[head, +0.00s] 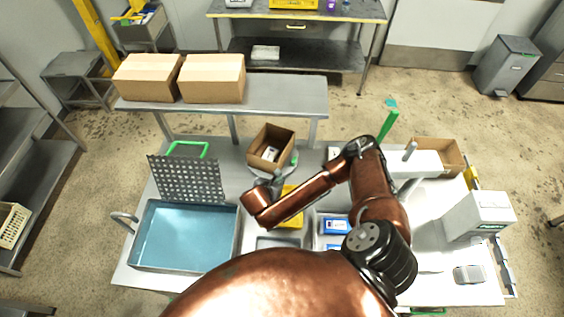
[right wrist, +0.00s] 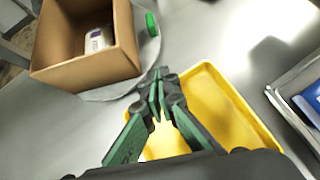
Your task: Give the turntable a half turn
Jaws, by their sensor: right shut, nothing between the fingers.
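The turntable is a grey round disc (head: 262,172) under an open cardboard box (head: 285,136). In the right wrist view the turntable's rim (right wrist: 148,52) shows beside the box (right wrist: 75,72), with a green peg (right wrist: 152,24) standing at its edge. The green peg also shows in the head view (head: 294,159). A white container with a purple label (right wrist: 98,40) lies in the box. My right gripper (right wrist: 158,78) is shut and empty, its tips close to the turntable's near rim; I cannot tell whether they touch. In the head view the right gripper (head: 277,180) is small. My left gripper is not in view.
A yellow tray (right wrist: 268,140) lies right beside my right gripper. A blue-floored basin (head: 185,238) and a perforated plate (head: 186,180) stand left on the table. Blue-labelled packs (head: 335,226) lie in trays to the right. Two closed cartons (head: 213,80) stand behind.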

